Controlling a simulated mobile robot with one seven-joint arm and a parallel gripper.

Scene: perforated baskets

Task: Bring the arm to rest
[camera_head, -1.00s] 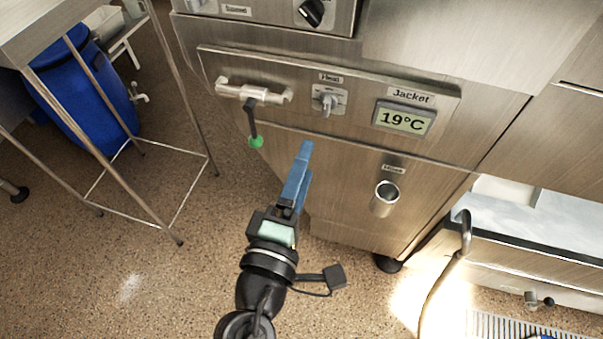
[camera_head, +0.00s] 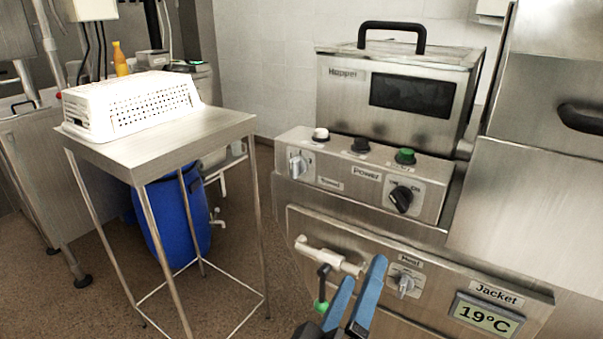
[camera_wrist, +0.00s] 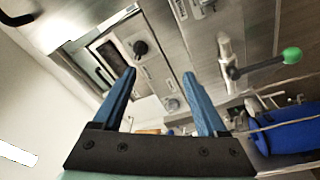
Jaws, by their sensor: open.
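My gripper (camera_head: 357,299) has two blue fingers and shows at the bottom of the head view, in front of the steel machine's lower panel. In the wrist view my gripper (camera_wrist: 160,100) is open, with nothing between its fingers. A pale valve fitting with a dark lever and green knob (camera_head: 321,306) is just left of the fingers in the head view. The green knob (camera_wrist: 292,55) also shows at the right of the wrist view, apart from the fingers. My arm is mostly below the head view's edge.
A steel table (camera_head: 160,150) at left carries an upturned-looking white perforated basket (camera_head: 135,103). A blue barrel (camera_head: 172,218) stands behind its legs. The machine has a hopper (camera_head: 395,98), control knobs and a Jacket display (camera_head: 486,315) reading 19°C. Open floor lies between table and machine.

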